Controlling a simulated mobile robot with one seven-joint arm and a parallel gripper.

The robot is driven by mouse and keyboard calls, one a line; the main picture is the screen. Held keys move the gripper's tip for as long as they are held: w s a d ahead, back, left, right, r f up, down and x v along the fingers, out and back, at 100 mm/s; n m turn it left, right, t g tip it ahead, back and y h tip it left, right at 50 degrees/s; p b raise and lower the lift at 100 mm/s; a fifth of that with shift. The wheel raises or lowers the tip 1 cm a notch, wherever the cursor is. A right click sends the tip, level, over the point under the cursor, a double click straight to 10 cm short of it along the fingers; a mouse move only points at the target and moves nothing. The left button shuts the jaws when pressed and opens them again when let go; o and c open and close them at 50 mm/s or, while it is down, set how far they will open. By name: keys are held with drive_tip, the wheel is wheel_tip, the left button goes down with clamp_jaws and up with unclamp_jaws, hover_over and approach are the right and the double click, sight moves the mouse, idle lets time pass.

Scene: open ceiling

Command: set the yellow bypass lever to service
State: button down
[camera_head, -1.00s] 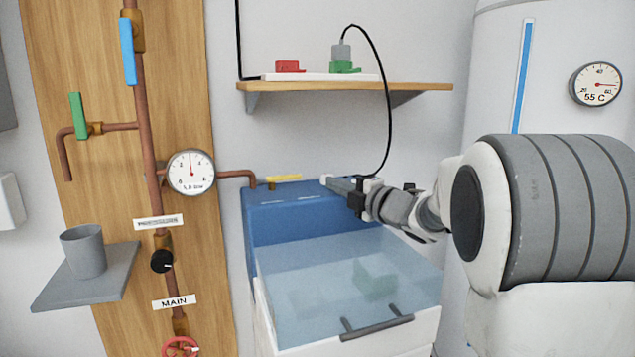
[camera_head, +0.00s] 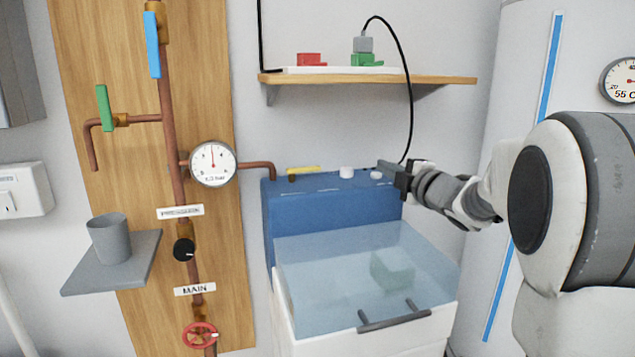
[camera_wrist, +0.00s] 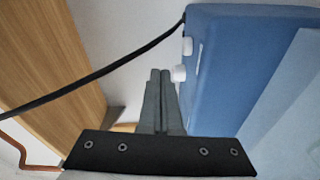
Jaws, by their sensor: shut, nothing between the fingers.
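The yellow bypass lever (camera_head: 303,170) is at the back left of the blue unit's top, beside the end of the copper pipe. It points right from a dark pivot and looks about level. My gripper (camera_head: 382,164) is at the back right of the blue unit, well to the right of the lever and apart from it. Its fingers are together and empty. In the wrist view the shut fingers (camera_wrist: 160,75) are beside a white knob (camera_wrist: 179,73); I cannot tell whether they touch. I cannot make out the lever clearly there.
The blue unit (camera_head: 335,213) has two white knobs on top, one (camera_head: 346,172) between lever and gripper. A black cable (camera_head: 411,100) hangs close to my gripper from the shelf (camera_head: 370,80). A pressure gauge (camera_head: 213,164) is left of the lever. A white tank stands right.

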drive_tip(key=s+d+m+g+h, duration=0.25)
drive_tip(key=s+m+h, duration=0.55)
drive_tip(key=s+m, duration=0.45)
drive_tip(key=s+a+f+m+g, duration=0.1)
drive_tip(key=s+f, duration=0.1)
drive_tip(key=s, duration=0.2)
drive_tip(key=s+a+f+m+g, duration=0.1)
drive_tip(key=s+f+m+g, duration=0.1)
drive_tip(key=s, duration=0.2)
drive_tip(key=s+a+f+m+g, duration=0.1)
drive_tip(key=s+f, duration=0.1)
drive_tip(key=s, duration=0.2)
drive_tip(key=shift+s+a+f+m+g, duration=0.1)
drive_tip(key=shift+a+f+m+g, duration=0.05)
drive_tip(key=shift+f+m+g, duration=0.15)
drive_tip(key=s+a+f+m+g+y, duration=0.1)
drive_tip(key=s+a+f+m+g, duration=0.2)
drive_tip(key=s, duration=0.4)
drive_tip(key=s+a+f+g+y, duration=0.1)
drive_tip(key=s+a+f, duration=0.25)
drive_tip(key=s, duration=0.45)
wheel_tip(320, 180, up, 20)
drive_tip(key=w+p, duration=0.1)
drive_tip(key=p, duration=2)
drive_tip(key=shift+d, duration=0.25)
